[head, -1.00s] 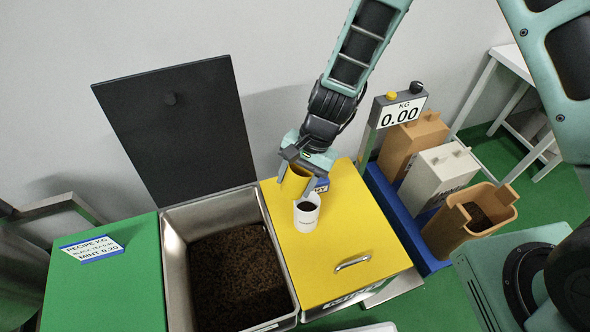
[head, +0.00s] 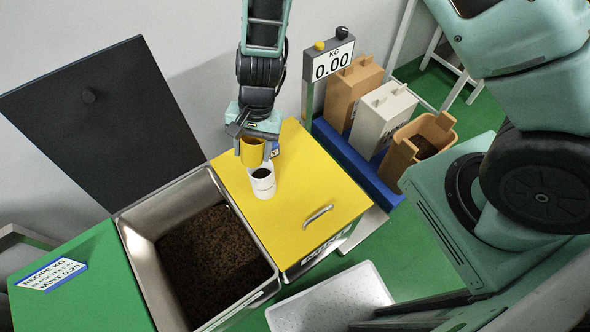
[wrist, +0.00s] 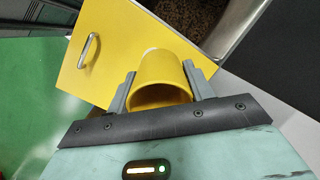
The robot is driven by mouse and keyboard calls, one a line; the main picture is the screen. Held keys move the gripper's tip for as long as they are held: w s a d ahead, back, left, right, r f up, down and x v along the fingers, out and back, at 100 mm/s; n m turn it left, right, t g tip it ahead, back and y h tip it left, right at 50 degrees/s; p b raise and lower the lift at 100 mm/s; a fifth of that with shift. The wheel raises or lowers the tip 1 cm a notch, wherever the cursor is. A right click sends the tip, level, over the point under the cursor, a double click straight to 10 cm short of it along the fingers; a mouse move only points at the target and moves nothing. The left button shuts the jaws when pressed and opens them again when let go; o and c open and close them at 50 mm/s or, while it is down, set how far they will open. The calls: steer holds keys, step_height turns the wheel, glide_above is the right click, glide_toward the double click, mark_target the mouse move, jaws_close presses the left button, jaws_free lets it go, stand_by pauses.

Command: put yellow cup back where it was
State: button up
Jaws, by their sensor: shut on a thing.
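The yellow cup (head: 252,152) is in my gripper (head: 254,134), above the back part of the yellow lid (head: 300,212). The wrist view shows the yellow cup (wrist: 161,80) between both fingers of my gripper (wrist: 160,88), its open mouth towards the camera. My gripper is shut on it. A white cup (head: 262,186) with dark contents stands upright on the yellow lid, just in front of the yellow cup. I cannot tell whether the yellow cup touches the lid.
Left of the yellow lid is an open steel bin (head: 143,250) of dark tea, its black lid (head: 105,120) raised. A green lid (head: 95,300) with a recipe card lies further left. A scale display (head: 333,62) and several containers stand right. The yellow lid's front is clear.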

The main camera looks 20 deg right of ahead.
steer(key=w+d+f+t+h+b, duration=0.1)
steer(key=w+d+f+h+b, duration=0.15)
steer(key=d+f+b, duration=1)
steer(key=f+b, duration=0.1)
steer(key=f, duration=0.1)
steer(key=d+f+b, duration=0.1)
steer(key=f, duration=0.2)
steer(key=s+f+b, duration=0.1)
steer(key=f, duration=0.1)
steer(key=shift+d+f, duration=0.3)
steer(key=shift+f, duration=0.1)
steer(key=o, duration=0.9)
steer(key=shift+o, duration=0.2)
